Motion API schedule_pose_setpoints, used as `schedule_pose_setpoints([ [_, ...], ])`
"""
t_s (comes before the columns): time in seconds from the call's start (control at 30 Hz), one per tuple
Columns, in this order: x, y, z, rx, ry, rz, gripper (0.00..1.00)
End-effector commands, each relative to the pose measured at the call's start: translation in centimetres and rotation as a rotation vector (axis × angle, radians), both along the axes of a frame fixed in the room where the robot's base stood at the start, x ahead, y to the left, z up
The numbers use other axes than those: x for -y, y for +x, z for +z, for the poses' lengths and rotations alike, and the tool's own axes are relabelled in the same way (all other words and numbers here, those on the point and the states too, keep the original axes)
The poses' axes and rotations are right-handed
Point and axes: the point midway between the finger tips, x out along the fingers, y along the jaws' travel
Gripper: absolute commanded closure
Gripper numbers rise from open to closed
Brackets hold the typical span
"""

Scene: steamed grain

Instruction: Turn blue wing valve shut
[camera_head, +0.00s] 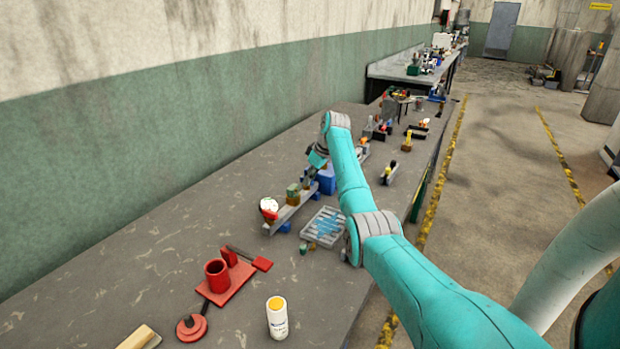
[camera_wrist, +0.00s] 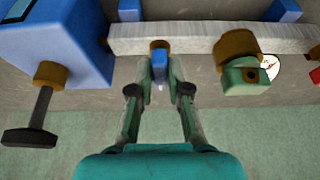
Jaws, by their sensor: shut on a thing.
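The blue wing valve (camera_wrist: 160,64) shows in the wrist view as a small blue handle under a brass-coloured fitting (camera_wrist: 159,45) on a pale grey bar (camera_wrist: 195,38). My gripper (camera_wrist: 162,78) has its two green fingers on either side of the blue handle and is shut on it. In the head view my gripper (camera_head: 311,177) is at the far end of the grey bar (camera_head: 285,214), beside a blue box (camera_head: 327,182). The blue handle itself is hidden there behind my gripper.
In the wrist view, the blue box (camera_wrist: 65,40) with a black T-handle (camera_wrist: 30,137) is at left. A green block (camera_wrist: 238,78) and white gauge (camera_wrist: 269,67) are at right. A grey tray (camera_head: 325,227) and red clamp stand (camera_head: 232,285) lie nearer on the bench.

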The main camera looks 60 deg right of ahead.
Motion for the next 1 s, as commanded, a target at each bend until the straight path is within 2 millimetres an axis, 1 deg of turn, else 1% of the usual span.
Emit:
schedule_pose_setpoints([
  [0.2, 0.0, 0.0, 0.0, 0.000, 0.000, 0.001, 1.00],
  [0.23, 0.0, 0.0, 0.0, 0.000, 0.000, 0.000, 0.81],
  [0.27, 0.0, 0.0, 0.0, 0.000, 0.000, 0.000, 0.73],
  [0.3, 0.0, 0.0, 0.0, 0.000, 0.000, 0.000, 0.63],
  [0.33, 0.0, 0.0, 0.0, 0.000, 0.000, 0.000, 0.58],
  [0.6, 0.0, 0.0, 0.0, 0.000, -0.001, -0.001, 0.58],
  [0.73, 0.1, -0.2, 0.6, 0.001, 0.000, -0.001, 0.58],
  [0.87, 0.2, -0.9, 2.3, 0.002, -0.002, -0.002, 0.58],
  [1.0, 0.3, -2.0, 4.9, 0.003, -0.003, -0.003, 0.58],
])
